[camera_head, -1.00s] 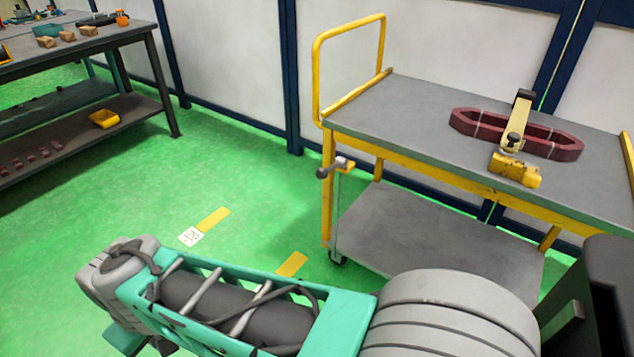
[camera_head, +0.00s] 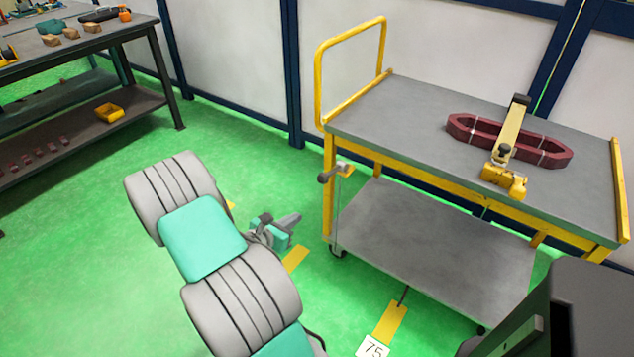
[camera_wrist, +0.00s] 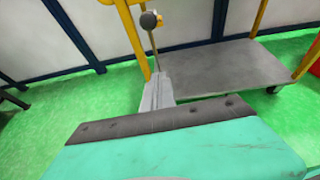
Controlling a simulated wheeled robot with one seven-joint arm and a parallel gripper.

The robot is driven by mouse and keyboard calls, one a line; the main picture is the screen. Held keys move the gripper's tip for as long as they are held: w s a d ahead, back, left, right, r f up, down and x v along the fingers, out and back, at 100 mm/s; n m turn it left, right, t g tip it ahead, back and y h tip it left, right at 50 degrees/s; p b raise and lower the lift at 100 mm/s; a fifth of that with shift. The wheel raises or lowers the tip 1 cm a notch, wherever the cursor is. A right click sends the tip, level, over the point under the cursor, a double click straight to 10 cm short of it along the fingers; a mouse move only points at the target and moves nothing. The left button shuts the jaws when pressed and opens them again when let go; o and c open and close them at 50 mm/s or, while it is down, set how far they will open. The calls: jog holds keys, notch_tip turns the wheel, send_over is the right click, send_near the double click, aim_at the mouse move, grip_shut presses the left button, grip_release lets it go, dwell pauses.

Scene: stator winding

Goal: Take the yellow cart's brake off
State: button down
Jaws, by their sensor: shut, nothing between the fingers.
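The yellow cart (camera_head: 425,100) has a grey top, a lower shelf and a yellow push handle at its left end. A brake lever with a dark knob (camera_head: 325,177) sticks out at the cart's left corner, by a thin upright rod. The knob (camera_wrist: 148,20) also shows at the top of the wrist view, with its rod running down behind my fingers. My gripper (camera_head: 296,218) is shut and empty, low and to the left of the cart, pointing toward it. In the wrist view, the closed fingers (camera_wrist: 158,88) are below the knob and apart from it.
A dark red coil (camera_head: 480,129) and a yellow clamp (camera_head: 511,135) are on the cart top. A workbench (camera_head: 90,45) with small parts stands at far left. Yellow floor marks (camera_head: 390,322) and a number card (camera_head: 373,347) lie nearby. Green floor left of the cart is open.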

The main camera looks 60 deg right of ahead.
jog(key=shift+s+d+r+n+h, duration=0.1)
jog(key=shift+s+d+n+h, duration=0.15)
jog(key=shift+n, duration=0.25)
jog(key=shift+s+d+n+h, duration=0.1)
jog(key=shift+d+n+h, duration=0.15)
jog(key=shift+n, duration=0.25)
jog(key=d+b, duration=0.1)
jog(key=d, duration=1)
jog(key=shift+s+d+r, duration=0.2)
jog(key=shift+s+d, duration=0.1)
